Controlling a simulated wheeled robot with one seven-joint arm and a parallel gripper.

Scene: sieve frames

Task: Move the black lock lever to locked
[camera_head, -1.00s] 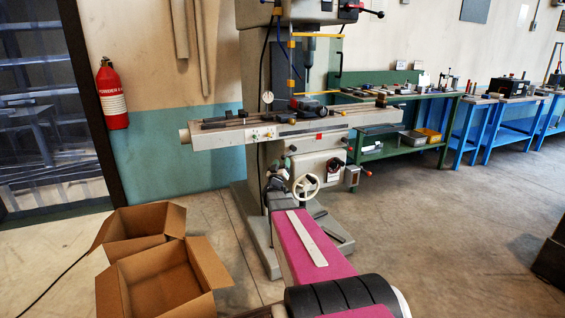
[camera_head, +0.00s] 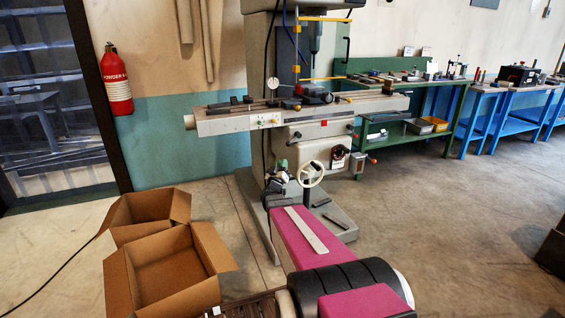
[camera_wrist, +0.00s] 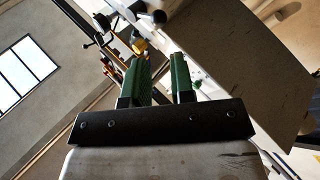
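The milling machine (camera_head: 222,123) stands ahead, its long table crossing the middle of the head view. I cannot tell for sure which handle is the lock lever. In the wrist view a black ball-ended lever (camera_wrist: 159,17) shows at the top, beyond my fingertips and apart from them. A second black knob (camera_wrist: 138,6) is just left of it. My gripper (camera_wrist: 160,64) has two green fingers with a clear gap between them and nothing in it. In the head view my gripper (camera_head: 279,168) is small, below the machine table and left of the handwheel, partly hidden by my arm.
The pale handwheel (camera_head: 311,174) is close on the gripper's right. Two open cardboard boxes (camera_head: 122,282) stand on the floor at left. A fire extinguisher (camera_head: 116,82) hangs on the wall. A green bench (camera_head: 463,122) stands at right. The floor at right is mostly clear.

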